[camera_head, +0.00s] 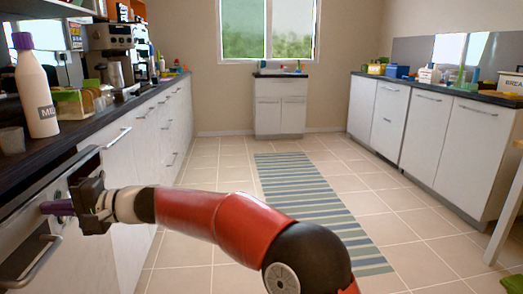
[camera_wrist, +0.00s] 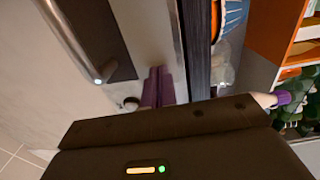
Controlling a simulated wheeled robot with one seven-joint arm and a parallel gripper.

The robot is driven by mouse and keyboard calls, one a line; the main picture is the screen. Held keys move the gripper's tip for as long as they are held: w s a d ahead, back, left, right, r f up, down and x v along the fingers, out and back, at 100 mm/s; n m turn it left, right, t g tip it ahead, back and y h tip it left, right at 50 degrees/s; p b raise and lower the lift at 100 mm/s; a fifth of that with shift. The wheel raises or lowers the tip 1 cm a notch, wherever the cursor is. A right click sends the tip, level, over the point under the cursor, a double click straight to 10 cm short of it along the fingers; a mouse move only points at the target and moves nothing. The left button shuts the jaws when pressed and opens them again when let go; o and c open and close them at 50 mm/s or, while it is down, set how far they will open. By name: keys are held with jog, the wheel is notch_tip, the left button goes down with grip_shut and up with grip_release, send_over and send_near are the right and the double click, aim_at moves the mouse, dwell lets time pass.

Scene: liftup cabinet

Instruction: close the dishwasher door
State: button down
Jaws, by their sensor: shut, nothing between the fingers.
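The dishwasher door (camera_head: 20,228) is at the lower left in the head view, under the dark countertop. It has a metal bar handle (camera_head: 35,262) and looks close to upright; I cannot tell whether it is fully flush. My gripper (camera_head: 58,207), with purple fingers, is shut and empty in front of the upper part of this front. In the wrist view, the fingers (camera_wrist: 157,86) lie side by side against the pale metallic front, close to a small round knob (camera_wrist: 131,103). The handle (camera_wrist: 75,35) shows there at upper left. Whether the fingertips touch is unclear.
The countertop (camera_head: 60,140) above holds a milk bottle (camera_head: 38,95), a glass (camera_head: 12,140) and a coffee machine (camera_head: 122,50). White cabinets line both sides. A striped rug (camera_head: 310,205) lies on the open tiled floor.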

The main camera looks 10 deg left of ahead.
aim_at(45, 229)
jog(key=shift+r+p+x, duration=0.2)
jog(key=shift+p+x, duration=0.3)
jog(key=shift+x, duration=0.65)
jog(key=shift+r+p+x, duration=0.25)
jog(key=shift+p+x, duration=0.3)
jog(key=shift+x, duration=0.6)
jog(key=shift+r+p+x, duration=0.2)
jog(key=shift+p+x, duration=0.3)
jog(key=shift+x, duration=0.65)
jog(key=shift+d+f+b, duration=0.15)
jog(key=shift+b, duration=0.15)
jog(key=shift+b+v, duration=1.15)
jog(key=shift+v, duration=0.1)
jog(key=shift+b+v, duration=1.7)
jog(key=shift+v, duration=0.9)
